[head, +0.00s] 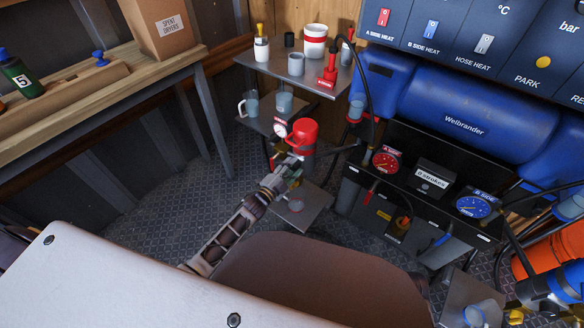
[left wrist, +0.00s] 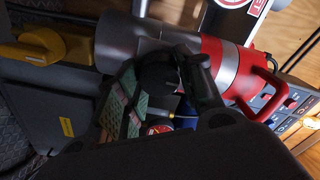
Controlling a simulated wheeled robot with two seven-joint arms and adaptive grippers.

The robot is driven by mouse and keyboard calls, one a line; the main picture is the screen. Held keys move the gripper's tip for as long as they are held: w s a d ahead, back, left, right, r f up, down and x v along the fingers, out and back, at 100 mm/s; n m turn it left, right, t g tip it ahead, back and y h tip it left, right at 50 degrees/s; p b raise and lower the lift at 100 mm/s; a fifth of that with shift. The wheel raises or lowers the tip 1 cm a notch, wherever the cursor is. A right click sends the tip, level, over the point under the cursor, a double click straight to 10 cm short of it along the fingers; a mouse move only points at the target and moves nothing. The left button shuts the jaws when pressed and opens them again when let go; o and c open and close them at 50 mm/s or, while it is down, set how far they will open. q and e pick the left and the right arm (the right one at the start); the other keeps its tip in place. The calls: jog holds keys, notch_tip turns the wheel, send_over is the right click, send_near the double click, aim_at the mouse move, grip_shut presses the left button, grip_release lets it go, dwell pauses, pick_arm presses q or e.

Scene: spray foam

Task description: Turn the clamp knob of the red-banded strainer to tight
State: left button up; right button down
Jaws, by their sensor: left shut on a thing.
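The red-banded strainer (head: 304,133) stands out near the low metal shelves in the middle of the head view. In the left wrist view the strainer (left wrist: 212,62) is a grey cylinder with a red section, a silver band and a red loop handle. My left gripper (head: 291,172) reaches up to its near, lower side. In the left wrist view the dark fingers of the left gripper (left wrist: 178,82) are closed against the strainer's side, at the clamp knob. The fingers hide the knob, so its setting cannot be read. My right gripper is not in view.
A small white gauge (head: 280,128) sits just left of the strainer. The black panel (head: 420,190) with red and blue gauges is to the right. Open floor (head: 170,205) lies left.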

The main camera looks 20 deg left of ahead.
pick_arm(q)
jog(key=o, duration=1)
jog(key=shift+s, duration=0.1)
jog(key=shift+v, duration=5.9)
jog(key=shift+a, duration=0.1)
